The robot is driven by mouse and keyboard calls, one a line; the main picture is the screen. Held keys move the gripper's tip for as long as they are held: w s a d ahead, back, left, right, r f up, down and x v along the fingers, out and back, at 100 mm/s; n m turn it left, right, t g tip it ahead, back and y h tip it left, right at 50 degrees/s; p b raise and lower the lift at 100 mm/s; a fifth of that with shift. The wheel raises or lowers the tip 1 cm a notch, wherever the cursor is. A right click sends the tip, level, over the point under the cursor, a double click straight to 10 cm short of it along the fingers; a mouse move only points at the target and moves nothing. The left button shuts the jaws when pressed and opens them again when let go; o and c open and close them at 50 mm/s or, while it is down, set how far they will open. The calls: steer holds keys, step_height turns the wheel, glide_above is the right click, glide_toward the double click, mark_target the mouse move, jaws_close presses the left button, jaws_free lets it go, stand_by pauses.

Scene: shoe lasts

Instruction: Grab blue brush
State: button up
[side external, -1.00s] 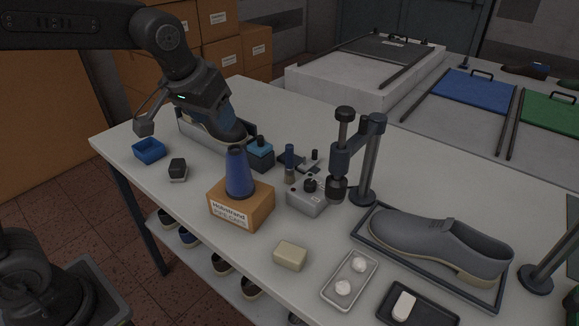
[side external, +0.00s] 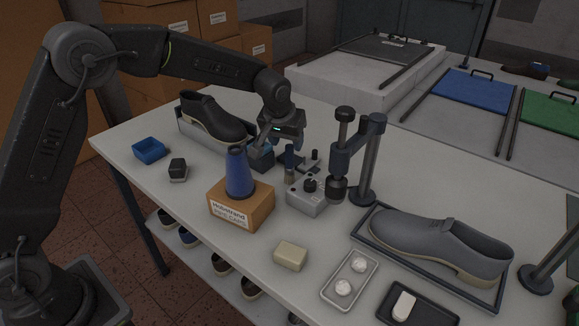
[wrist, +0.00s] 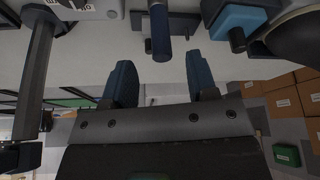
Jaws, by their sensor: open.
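The blue brush (side external: 289,158) stands upright near the middle of the table, with a blue handle above a tan lower part. It is beside a dark holder and behind the grey control box. My gripper (side external: 278,150) is open and empty, close to the brush's top, partly overlapping it in the side view. In the wrist view, the blue handle (wrist: 160,32) points toward the gap between my two blue fingers (wrist: 162,76). The handle end lies roughly centred between them and just beyond the fingertips. I cannot tell the exact gap in depth.
A blue cone (side external: 239,173) on an orange box (side external: 241,203) stands in front. A dark blue-topped container (side external: 261,155) is left of the brush; the grey control box (side external: 307,195) and a clamp post (side external: 365,170) are right. A dark shoe (side external: 213,118) sits behind left.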

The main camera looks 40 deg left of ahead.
mark_target(290, 155)
steer(key=shift+x, duration=3.5)
steer(key=shift+c, duration=0.2)
jaws_close()
